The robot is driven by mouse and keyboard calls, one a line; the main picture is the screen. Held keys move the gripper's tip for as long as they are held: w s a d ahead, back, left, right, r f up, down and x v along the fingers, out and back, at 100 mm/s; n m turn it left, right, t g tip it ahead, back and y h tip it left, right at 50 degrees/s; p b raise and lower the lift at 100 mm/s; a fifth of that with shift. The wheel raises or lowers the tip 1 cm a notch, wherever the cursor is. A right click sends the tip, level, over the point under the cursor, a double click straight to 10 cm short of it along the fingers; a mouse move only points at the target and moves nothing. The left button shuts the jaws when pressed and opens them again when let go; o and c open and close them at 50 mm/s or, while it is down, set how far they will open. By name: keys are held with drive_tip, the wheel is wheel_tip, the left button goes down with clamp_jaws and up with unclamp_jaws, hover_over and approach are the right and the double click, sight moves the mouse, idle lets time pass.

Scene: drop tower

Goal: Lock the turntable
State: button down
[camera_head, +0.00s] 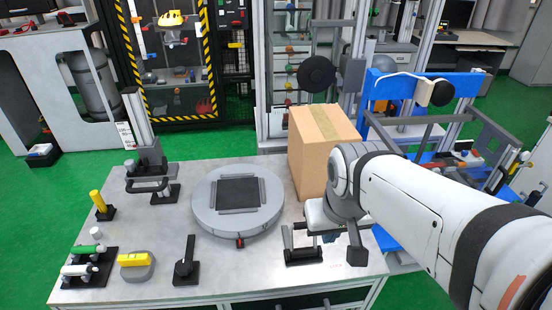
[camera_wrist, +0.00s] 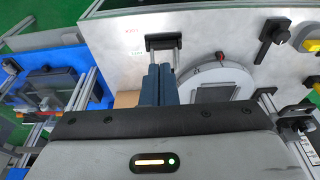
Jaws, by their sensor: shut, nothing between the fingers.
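The turntable (camera_head: 238,203) is a round grey disc with a dark square pad on top, on the metal table. A small red part (camera_head: 240,243) sits at its front rim, also seen in the wrist view (camera_wrist: 221,57). A black lever (camera_head: 186,262) on a small base stands apart, left of that red part. My gripper (camera_wrist: 160,70) is shut and empty, its dark blue fingers side by side. It is right of the turntable, over or beside a black and silver bracket (camera_head: 300,252); I cannot tell whether they touch. My arm partly hides this area in the head view.
Yellow, green and white pieces lie at the table's left front, with a yellow block (camera_head: 134,259). A black handle fixture (camera_head: 150,180) stands at the back left. A blue frame (camera_head: 395,90) stands at the right.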

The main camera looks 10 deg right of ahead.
drive_tip(key=w+f+g, duration=0.1)
drive_tip(key=w+f, duration=0.2)
drive_tip(key=w, duration=0.5)
drive_tip(key=w+a+f+g, duration=0.1)
drive_tip(key=w+f, duration=0.3)
drive_tip(key=w, duration=0.4)
drive_tip(key=w+f+b, duration=0.1)
drive_tip(key=w+f, duration=0.2)
drive_tip(key=w, duration=0.5)
drive_tip(key=shift+w+a+f+g, duration=0.2)
drive_tip(key=shift+w+f+g, duration=0.1)
drive_tip(key=shift+w+g, duration=0.1)
drive_tip(key=s+f+p, duration=0.1)
drive_tip(key=s+f, duration=0.3)
drive_tip(key=f, duration=0.4)
drive_tip(key=shift+f, duration=0.25)
